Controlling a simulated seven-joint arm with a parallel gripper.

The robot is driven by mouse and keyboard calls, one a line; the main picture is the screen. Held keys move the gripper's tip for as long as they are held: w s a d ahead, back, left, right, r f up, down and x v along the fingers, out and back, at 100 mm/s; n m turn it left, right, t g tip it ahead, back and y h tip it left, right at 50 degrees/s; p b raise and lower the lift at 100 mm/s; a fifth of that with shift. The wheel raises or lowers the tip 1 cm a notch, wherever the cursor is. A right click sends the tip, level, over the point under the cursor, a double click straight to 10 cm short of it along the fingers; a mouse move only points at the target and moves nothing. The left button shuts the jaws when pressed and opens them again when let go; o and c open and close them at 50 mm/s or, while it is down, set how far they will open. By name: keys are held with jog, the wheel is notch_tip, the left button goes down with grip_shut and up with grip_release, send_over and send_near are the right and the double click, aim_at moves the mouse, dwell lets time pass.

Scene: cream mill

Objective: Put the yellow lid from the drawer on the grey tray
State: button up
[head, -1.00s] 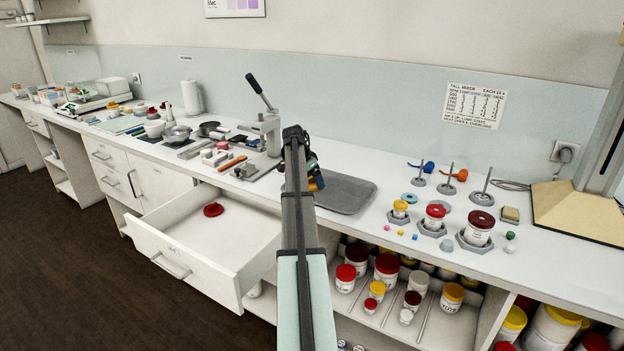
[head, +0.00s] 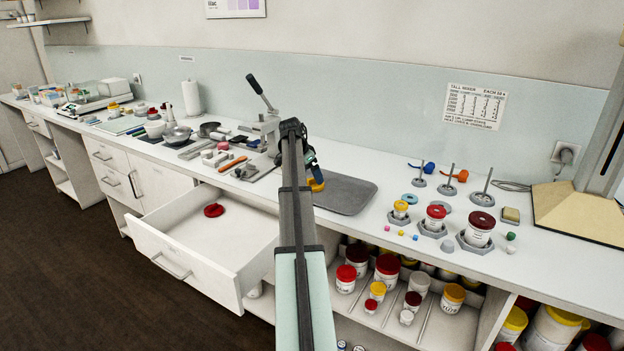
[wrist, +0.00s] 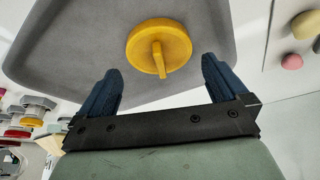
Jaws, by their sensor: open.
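The yellow lid (wrist: 160,46), round with a raised bar handle, lies on the grey tray (wrist: 75,42) in the wrist view. In the head view the yellow lid (head: 316,186) shows at the tray's left part, partly hidden by my arm; the grey tray (head: 350,196) lies flat on the counter. My gripper (wrist: 162,80) is open and empty, its blue fingers apart and clear of the lid. In the head view my gripper (head: 311,164) is just above the lid, partly hidden by the arm. The open drawer (head: 215,240) holds a red lid (head: 213,210).
A lever press (head: 265,125) stands left of the tray. Several jars on grey hexagonal bases, such as the red-lidded jar (head: 435,217), and small coloured pieces stand to the right. The open drawer juts out below the counter.

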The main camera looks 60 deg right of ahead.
jog(key=v, duration=0.8)
jog(key=shift+a+r, duration=0.25)
jog(key=shift+r, duration=0.1)
jog(key=shift+w, duration=0.1)
dwell(0.8)
